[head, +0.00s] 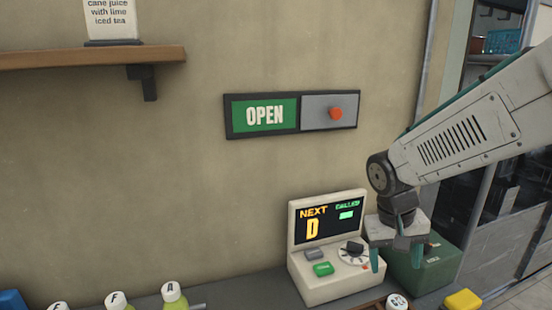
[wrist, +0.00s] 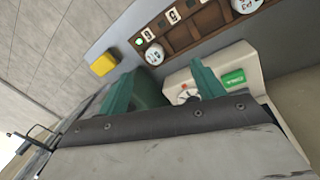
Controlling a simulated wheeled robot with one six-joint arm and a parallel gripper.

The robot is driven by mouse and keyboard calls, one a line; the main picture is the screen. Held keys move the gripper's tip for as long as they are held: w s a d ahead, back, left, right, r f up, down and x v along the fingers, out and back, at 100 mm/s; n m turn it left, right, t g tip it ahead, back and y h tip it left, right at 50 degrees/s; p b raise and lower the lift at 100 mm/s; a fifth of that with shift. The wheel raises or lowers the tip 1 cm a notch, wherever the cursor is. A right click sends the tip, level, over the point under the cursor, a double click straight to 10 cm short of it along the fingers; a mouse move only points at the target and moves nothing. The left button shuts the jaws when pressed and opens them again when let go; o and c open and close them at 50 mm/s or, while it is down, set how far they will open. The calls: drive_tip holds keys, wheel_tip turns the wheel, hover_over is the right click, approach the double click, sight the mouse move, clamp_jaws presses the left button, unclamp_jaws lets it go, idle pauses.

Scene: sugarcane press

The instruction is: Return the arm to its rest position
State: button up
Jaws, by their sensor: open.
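My arm reaches in from the right in the head view. My gripper (head: 396,262) points down in front of the right side of a cream console (head: 318,286). In the wrist view the two green fingers of my gripper (wrist: 160,88) stand apart with nothing between them. The console's screen (head: 328,224) reads "NEXT D". A green button (head: 323,269), a grey button and a dial (head: 353,254) are on its sloped front, with a dark knob at the dial. I cannot tell whether a finger touches the console.
A dark green box (head: 425,268) stands right of the console, behind my gripper. A yellow block (head: 463,300) and a brown tray (wrist: 180,38) with round white-topped pieces lie in front. Bottles (head: 173,297) stand at lower left. An OPEN sign (head: 265,115) with a red button hangs above.

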drive_tip(key=s+d+r+y, duration=0.1)
drive_tip(key=s+r, duration=0.3)
drive_tip(key=s, duration=0.6)
drive_tip(key=s+r+n+t+y, duration=0.1)
drive_tip(key=s+r, duration=0.3)
drive_tip(key=s, duration=0.5)
drive_tip(key=shift+s+d, duration=0.35)
idle(0.3)
